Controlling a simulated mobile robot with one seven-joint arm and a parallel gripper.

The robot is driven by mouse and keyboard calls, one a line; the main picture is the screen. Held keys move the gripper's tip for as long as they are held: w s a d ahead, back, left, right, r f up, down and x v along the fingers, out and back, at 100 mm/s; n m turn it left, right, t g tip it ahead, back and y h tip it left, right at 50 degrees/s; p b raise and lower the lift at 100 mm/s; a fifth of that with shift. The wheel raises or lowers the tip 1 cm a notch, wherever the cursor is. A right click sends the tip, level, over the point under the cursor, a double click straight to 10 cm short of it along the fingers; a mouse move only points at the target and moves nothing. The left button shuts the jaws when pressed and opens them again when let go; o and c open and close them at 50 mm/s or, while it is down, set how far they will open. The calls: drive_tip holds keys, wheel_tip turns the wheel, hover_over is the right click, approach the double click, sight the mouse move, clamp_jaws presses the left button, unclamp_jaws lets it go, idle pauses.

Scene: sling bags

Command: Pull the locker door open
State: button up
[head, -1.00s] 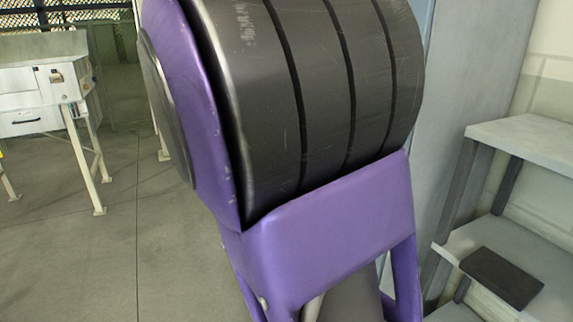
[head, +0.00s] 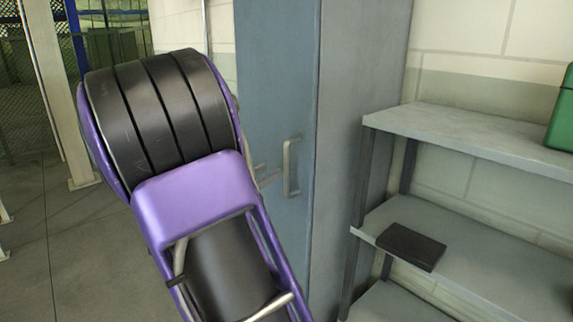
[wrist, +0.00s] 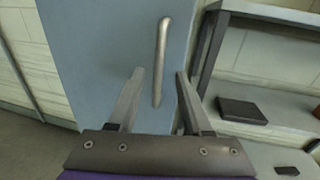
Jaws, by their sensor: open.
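The locker is a tall blue-grey cabinet. Its door (head: 275,90) is shut and also fills the middle of the wrist view (wrist: 100,50). A vertical metal bar handle (head: 291,168) is on the door, near its right edge. In the wrist view the handle (wrist: 161,62) stands upright ahead of my gripper (wrist: 158,72), with its lower end between the two fingers in the picture. The fingers are apart and hold nothing. I cannot tell how far they are from the handle. In the head view my purple and black arm hides the door's lower left part and most of my gripper.
A grey shelf unit (head: 450,128) stands right of the locker, with a dark flat box (head: 411,246) on its middle shelf. A green container (head: 563,115) is at the far right on top. Open concrete floor (head: 70,235) lies at the left.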

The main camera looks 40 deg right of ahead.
sight(285, 163)
drive_tip(key=x, duration=0.8)
drive_tip(key=shift+d+b, duration=0.15)
drive_tip(key=shift+b, duration=0.15)
clamp_jaws()
idle(1.0)
